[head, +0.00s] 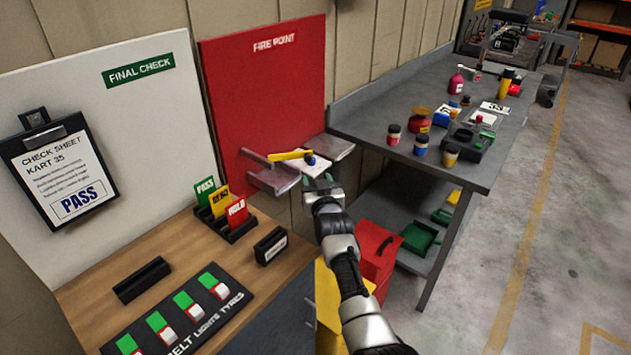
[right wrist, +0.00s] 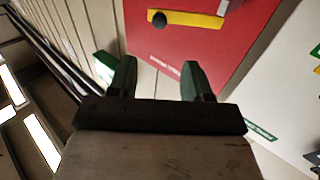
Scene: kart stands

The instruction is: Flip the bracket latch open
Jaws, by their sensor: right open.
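The bracket latch (head: 288,155) is a yellow bar with a dark blue knob (head: 310,158) at its right end. It lies across the front of a grey metal bracket (head: 272,181) on the red FIRE POINT board (head: 262,95). In the right wrist view the yellow latch (right wrist: 195,19) shows near the top, with its dark round knob (right wrist: 159,19) at the left end. My right gripper (head: 322,180) is just below and right of the knob; its fingers (right wrist: 160,78) are open with nothing between them. The latch is apart from the fingertips in the right wrist view. My left gripper is not in view.
A wooden-topped bench (head: 190,255) with coloured cards (head: 220,205) stands at the left. A grey workbench (head: 365,125) with bottles and jars is at the right. A red box (head: 376,250) sits beside my right arm. The floor at the far right is clear.

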